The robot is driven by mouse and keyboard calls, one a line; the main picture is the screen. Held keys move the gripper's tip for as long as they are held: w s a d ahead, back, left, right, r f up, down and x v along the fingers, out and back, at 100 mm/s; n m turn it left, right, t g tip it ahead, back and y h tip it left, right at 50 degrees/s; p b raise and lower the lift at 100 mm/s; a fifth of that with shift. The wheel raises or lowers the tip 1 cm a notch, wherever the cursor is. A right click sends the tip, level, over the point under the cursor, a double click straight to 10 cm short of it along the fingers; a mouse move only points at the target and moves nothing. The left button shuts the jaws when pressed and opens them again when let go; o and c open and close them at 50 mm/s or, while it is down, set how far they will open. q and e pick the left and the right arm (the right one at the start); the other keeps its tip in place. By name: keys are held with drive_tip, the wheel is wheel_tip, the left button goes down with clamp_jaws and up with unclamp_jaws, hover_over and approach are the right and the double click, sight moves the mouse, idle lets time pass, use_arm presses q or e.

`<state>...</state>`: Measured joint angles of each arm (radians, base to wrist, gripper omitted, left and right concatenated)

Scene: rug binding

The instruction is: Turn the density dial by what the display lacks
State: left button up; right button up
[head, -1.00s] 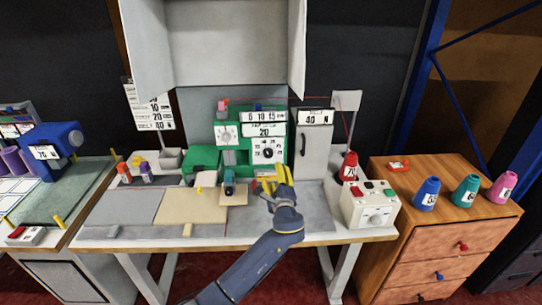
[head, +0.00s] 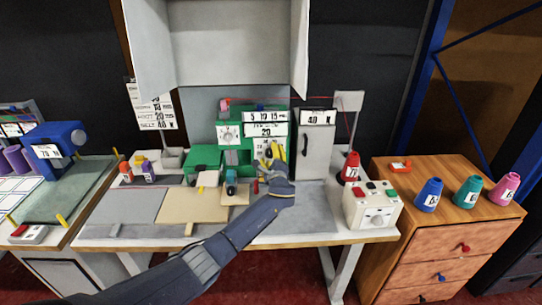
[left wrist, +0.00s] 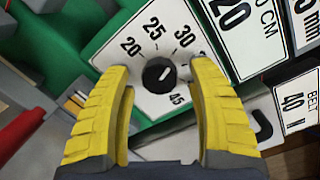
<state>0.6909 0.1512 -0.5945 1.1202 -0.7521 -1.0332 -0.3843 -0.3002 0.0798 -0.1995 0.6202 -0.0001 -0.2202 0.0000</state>
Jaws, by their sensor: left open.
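The density dial (left wrist: 158,75) is a black round knob with a white mark on a white plate (left wrist: 140,47) numbered 20, 25, 30 and 45, on the front of the green machine (head: 205,158). The mark points toward the upper right in the left wrist view. My left gripper (head: 275,150) has yellow fingers and largely covers the dial in the head view. In the left wrist view its open fingers (left wrist: 160,85) stand on either side of the knob, with gaps. The display (head: 266,131) above the dial reads 20, and its CM label shows in the left wrist view (left wrist: 245,35).
A tall grey box (head: 316,150) labelled 40 N stands right of the dial. A red cone (head: 350,166) and a white control box (head: 372,206) stand farther right. A tan board (head: 190,206) lies on the table at the left. The grey table top at the front right is clear.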

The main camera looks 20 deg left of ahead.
use_arm(q)
drive_tip(key=shift+w, duration=0.15)
clamp_jaws()
idle(0.5)
